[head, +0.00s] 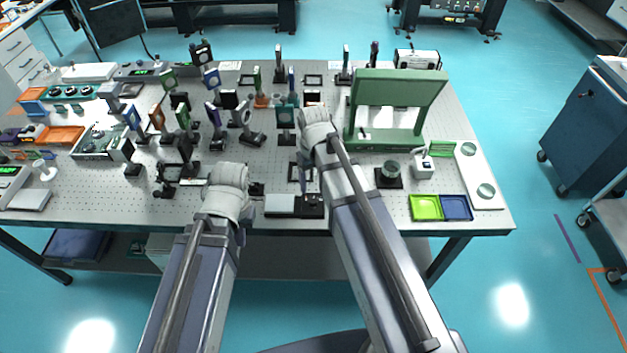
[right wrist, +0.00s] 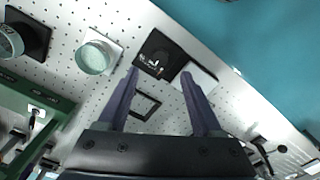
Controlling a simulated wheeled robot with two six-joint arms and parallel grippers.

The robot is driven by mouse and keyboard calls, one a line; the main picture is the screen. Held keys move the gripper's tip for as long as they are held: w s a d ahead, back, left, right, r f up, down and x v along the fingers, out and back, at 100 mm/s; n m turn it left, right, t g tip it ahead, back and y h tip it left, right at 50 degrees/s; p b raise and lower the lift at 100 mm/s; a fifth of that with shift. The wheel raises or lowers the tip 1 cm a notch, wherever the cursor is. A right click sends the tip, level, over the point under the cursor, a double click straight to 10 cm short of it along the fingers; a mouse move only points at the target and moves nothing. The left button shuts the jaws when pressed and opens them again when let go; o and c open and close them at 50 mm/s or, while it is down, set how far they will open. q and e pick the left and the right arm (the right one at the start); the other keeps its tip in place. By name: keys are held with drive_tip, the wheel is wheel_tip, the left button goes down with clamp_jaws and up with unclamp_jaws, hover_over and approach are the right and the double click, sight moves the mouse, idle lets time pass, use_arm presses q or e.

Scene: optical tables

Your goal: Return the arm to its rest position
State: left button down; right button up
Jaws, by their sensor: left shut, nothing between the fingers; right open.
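Both of my arms reach up over the optical table (head: 150,205) from its front edge. My left arm (head: 228,190) ends over the front part of the table, left of the middle. Only a small purple part of my left gripper (head: 241,236) shows beside its wrist, with nothing seen held. My right arm (head: 318,125) reaches further in, near the table's middle. In the right wrist view my right gripper (right wrist: 160,73) is open, its two purple fingers spread and empty above the table. A black square frame (right wrist: 145,103) lies below, between the fingers in the picture.
A green stand (head: 435,88) rises right of my right arm. A black-and-white device (head: 282,205) lies between the arms near the front edge. Several optic mounts (head: 184,148) crowd the left and middle. Green (head: 425,207) and blue (head: 456,207) trays sit front right.

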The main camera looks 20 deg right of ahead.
drive_tip(key=s+a+n+h, duration=0.1)
drive_tip(key=s+a, duration=0.9)
drive_tip(key=s, duration=0.3)
drive_tip(key=shift+a+f+b, duration=0.15)
drive_tip(key=shift+f+b, duration=0.15)
drive_tip(key=shift+b, duration=0.05)
drive_tip(key=shift+w, duration=0.1)
idle(1.7)
